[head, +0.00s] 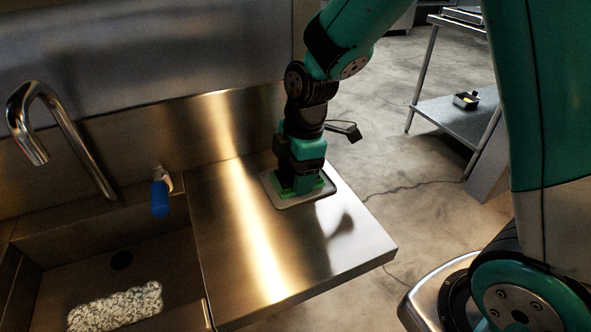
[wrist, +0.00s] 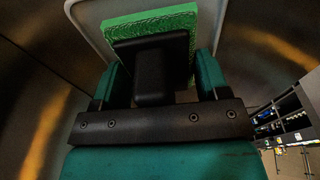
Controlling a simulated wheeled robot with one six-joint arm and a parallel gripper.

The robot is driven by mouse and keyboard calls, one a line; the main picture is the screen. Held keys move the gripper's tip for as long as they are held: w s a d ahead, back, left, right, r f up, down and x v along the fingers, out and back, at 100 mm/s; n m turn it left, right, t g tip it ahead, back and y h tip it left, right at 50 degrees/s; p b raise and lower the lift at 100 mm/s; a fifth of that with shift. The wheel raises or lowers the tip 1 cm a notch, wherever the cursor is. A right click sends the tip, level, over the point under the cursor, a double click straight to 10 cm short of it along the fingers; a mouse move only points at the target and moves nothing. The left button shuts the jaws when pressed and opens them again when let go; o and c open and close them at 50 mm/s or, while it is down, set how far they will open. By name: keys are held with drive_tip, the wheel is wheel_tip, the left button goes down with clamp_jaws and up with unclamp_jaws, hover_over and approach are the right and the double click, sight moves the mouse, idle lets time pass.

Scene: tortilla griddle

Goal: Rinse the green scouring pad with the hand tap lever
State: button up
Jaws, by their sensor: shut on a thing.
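The green scouring pad (wrist: 187,22) lies on a pale tray (head: 326,190) on the steel drainboard. My gripper (head: 299,186) points down over the tray and is shut on the pad; in the wrist view, its fingers are on either side of the pad's dark block-shaped handle. Much of the pad is hidden behind the gripper. The tap spout (head: 57,125) curves over the sink at the left. A blue lever (head: 160,198) with a pale top stands at the sink's back edge, between the spout and my gripper, apart from both.
The sink basin (head: 60,265) is left of the drainboard (head: 240,240), with a pale speckled mass (head: 115,306) on its floor and a dark drain hole (head: 121,260). A steel backsplash rises behind. A shelf rack (head: 455,122) with a small dark tray (head: 466,100) stands at the far right.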

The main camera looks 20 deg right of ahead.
drive_tip(key=shift+f, duration=0.2)
drive_tip(key=o, duration=1)
drive_tip(key=shift+o, duration=0.2)
drive_tip(key=shift+b, duration=0.3)
